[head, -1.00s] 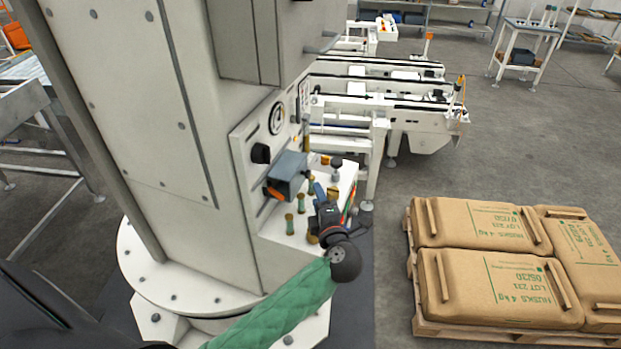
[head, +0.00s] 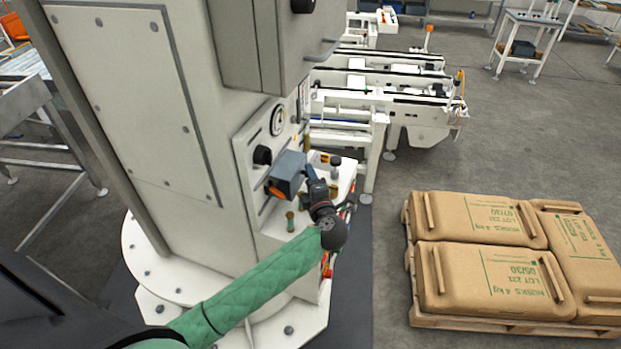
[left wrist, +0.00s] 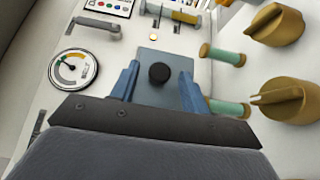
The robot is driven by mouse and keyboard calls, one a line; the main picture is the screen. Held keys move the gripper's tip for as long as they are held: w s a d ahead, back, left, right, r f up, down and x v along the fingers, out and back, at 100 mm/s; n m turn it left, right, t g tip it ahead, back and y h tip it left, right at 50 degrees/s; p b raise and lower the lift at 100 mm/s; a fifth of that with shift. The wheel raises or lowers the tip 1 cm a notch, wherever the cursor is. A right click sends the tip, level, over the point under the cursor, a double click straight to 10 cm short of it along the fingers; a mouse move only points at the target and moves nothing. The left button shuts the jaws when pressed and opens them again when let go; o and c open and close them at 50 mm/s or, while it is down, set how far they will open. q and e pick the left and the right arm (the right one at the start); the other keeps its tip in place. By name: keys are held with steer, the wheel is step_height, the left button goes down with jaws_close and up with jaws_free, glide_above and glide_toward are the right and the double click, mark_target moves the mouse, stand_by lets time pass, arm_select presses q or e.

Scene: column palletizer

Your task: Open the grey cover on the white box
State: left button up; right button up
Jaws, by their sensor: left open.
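The grey cover (head: 290,170) sits on the side of the white box-like housing (head: 262,135), with some orange at its lower edge. In the left wrist view the grey cover (left wrist: 160,55) shows as a flat plate with a black knob (left wrist: 159,73) near its middle. My left gripper (head: 308,170) is right beside the cover in the head view. In the left wrist view its two blue fingers (left wrist: 160,78) are apart, one on each side of the knob. I cannot tell whether they touch the cover. My right gripper is not in view.
A round gauge (left wrist: 74,70) is left of the cover in the wrist view. A pallet (head: 470,325) with brown sacks (head: 490,280) stands on the floor at right. Conveyors (head: 390,95) stand behind.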

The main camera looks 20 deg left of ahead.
arm_select(q)
jaws_close()
steer(key=shift+w+a+f, duration=0.1)
steer(key=shift+w, duration=2.05)
steer(key=shift+c, duration=0.5)
jaws_free()
steer(key=shift+s, duration=0.1)
steer(key=shift+o, duration=0.5)
